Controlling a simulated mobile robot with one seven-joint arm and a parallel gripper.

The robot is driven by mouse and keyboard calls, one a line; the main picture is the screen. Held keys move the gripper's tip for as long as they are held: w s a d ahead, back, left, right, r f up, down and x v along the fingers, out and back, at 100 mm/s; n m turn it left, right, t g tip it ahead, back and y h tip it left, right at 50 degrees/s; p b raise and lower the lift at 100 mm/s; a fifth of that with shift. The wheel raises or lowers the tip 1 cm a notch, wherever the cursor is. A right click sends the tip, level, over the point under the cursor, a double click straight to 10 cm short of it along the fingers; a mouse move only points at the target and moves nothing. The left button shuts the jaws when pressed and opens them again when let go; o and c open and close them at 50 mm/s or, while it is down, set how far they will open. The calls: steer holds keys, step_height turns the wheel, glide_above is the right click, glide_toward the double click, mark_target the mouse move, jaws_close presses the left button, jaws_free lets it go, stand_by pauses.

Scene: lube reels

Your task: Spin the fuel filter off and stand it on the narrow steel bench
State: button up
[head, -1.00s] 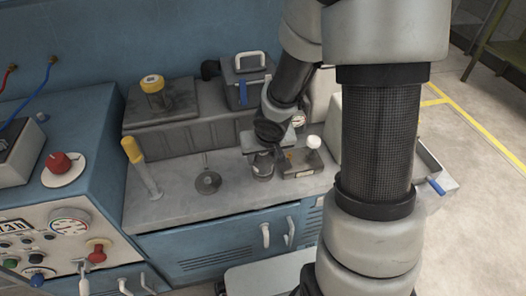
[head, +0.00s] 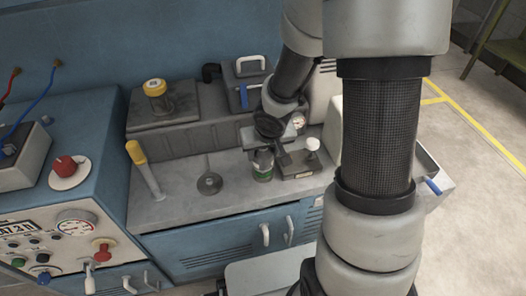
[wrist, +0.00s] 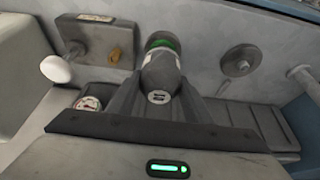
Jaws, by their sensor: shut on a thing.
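The fuel filter (head: 262,167) is a small grey can with a green band, near the front of the grey worktop. My gripper (head: 264,150) is shut around it from above. In the wrist view the filter (wrist: 161,68) sits between the two dark fingers (wrist: 160,90), with a marked grey end toward the camera and the green band farther away. Whether it is still joined to a mount is hidden. I cannot tell for sure which surface is the narrow steel bench; a green-framed stand (head: 500,45) shows partly at the top right.
Close right of the filter is a grey block (head: 300,163) with a white knob. A round disc with a stem (head: 209,183) and a yellow-handled tool (head: 145,170) stand to the left. Behind are a yellow-capped jar (head: 155,97) and a grey box (head: 247,82). Right floor is open.

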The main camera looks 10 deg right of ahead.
steer(key=shift+r+p, duration=2.1)
steer(key=shift+r, duration=0.3)
